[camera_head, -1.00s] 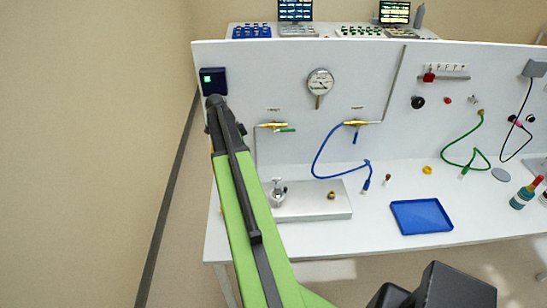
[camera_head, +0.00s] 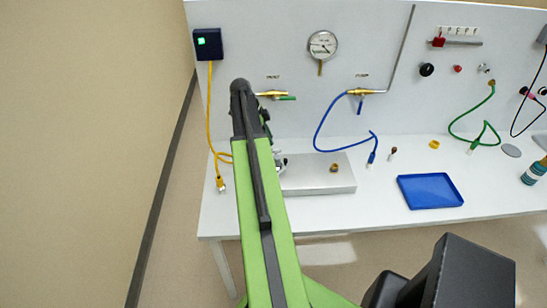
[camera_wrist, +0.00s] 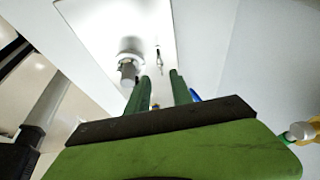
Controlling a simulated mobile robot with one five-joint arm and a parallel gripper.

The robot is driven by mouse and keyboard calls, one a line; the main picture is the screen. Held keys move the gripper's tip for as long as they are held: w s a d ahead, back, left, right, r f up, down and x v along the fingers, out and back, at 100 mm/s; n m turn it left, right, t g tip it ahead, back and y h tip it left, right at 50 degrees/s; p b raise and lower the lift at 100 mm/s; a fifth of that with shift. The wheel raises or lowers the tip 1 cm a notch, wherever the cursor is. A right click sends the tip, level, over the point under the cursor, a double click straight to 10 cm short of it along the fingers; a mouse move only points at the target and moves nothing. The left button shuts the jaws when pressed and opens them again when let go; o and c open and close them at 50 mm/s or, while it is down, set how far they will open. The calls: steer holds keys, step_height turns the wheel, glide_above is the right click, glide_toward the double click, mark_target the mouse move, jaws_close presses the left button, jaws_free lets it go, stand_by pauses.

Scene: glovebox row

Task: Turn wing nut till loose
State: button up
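A metal fitting with a knob (camera_head: 281,161) stands at the left end of the grey plate (camera_head: 318,172), partly hidden behind my arm. It seems to carry the wing nut, but I cannot make out the wings. In the wrist view a grey round post (camera_wrist: 130,66) rises from a pale plate, just left of my fingers; it looks like the same fitting. My gripper (camera_wrist: 160,76) shows two green fingers, apart, with nothing held between them. The post is outside the gap. In the head view the gripper is mostly hidden by my arm.
A brass nut (camera_head: 335,167) lies on the plate. A yellow cable (camera_head: 210,120) hangs from the green-lit box (camera_head: 208,44) beside my arm. A blue hose (camera_head: 325,122) and brass valves (camera_head: 362,91) are on the back panel. A blue tray (camera_head: 430,191) is to the right.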

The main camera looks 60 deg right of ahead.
mark_target(274, 150)
steer(key=b+x, duration=0.4)
steer(key=x, duration=0.2)
steer(key=shift+f, duration=0.15)
